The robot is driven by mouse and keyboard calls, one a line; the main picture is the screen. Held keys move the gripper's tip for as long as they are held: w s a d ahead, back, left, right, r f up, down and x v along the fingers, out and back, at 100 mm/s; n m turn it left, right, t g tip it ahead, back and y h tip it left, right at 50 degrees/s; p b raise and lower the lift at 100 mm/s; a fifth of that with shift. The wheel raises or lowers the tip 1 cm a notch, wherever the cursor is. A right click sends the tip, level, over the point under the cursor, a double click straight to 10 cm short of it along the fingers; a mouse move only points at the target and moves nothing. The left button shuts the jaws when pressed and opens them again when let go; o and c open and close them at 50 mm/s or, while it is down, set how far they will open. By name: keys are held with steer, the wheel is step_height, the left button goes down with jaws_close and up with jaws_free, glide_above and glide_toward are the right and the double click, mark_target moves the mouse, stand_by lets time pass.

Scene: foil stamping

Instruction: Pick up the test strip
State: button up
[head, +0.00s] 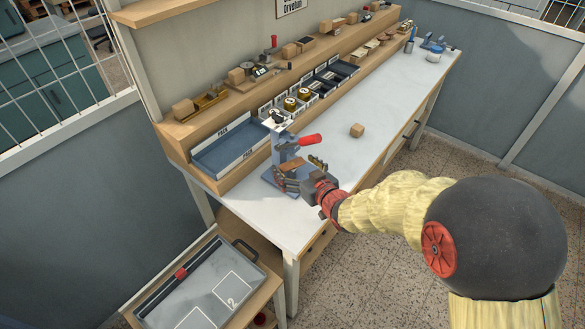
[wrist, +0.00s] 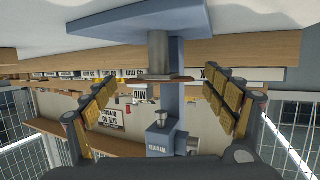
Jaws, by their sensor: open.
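The test strip (head: 291,164) looks like a flat brown piece lying at the blue hand press (head: 284,146) with the red lever. In the wrist view, which is upside down, the brown strip (wrist: 160,79) lies across the press's round metal post, under the stamping head. My gripper (head: 297,171) is at the front of the press. Its padded fingers (wrist: 163,98) are spread wide, one on each side of the strip, with clear gaps. Nothing is between the pads in contact with them. Part of the press base is hidden behind my gripper in the head view.
A blue tray (head: 228,148) stands left of the press, with dark bins behind. A side cart holds a grey tray (head: 165,307) marked 2. The bench's front right is clear.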

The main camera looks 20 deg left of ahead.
steer(key=shift+x, duration=0.85)
steer(key=c, duration=0.8)
steer(key=shift+c, duration=0.3)
